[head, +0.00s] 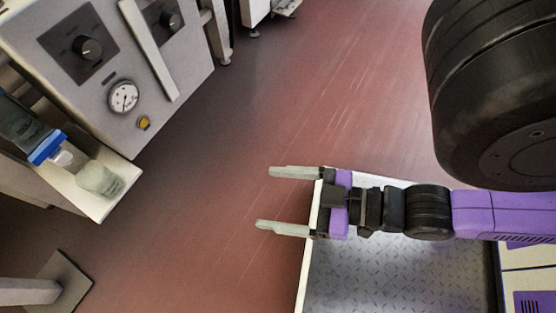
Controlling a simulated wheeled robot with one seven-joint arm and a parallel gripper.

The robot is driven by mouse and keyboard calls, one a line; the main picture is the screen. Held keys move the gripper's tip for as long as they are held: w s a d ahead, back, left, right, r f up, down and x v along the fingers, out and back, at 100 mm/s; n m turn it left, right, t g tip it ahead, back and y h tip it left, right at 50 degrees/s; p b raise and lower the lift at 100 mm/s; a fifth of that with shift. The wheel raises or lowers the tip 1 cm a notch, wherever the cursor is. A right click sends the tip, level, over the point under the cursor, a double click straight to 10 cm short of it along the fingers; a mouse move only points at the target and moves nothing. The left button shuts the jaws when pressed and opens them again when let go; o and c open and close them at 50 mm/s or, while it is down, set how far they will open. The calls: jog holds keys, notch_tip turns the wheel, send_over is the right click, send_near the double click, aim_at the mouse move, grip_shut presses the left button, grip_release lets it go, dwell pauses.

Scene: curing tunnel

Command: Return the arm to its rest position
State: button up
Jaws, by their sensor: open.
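My gripper (284,199) is in the middle of the head view, with its two grey fingers spread apart and pointing left. Nothing is between the fingers. My purple and black arm reaches in from the right, over my own deck. The fingertips are over the bare reddish floor (200,200), apart from everything else.
A grey machine panel (150,75) with knobs, a gauge (124,97) and a yellow button (144,122) stands at the upper left. Below it, a white ledge (98,211) holds translucent containers (100,180), one with a blue band. A metal foot plate (70,280) is at lower left. Floor between is clear.

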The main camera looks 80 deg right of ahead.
notch_tip(320, 180, up, 36)
jog(key=p, duration=3.6)
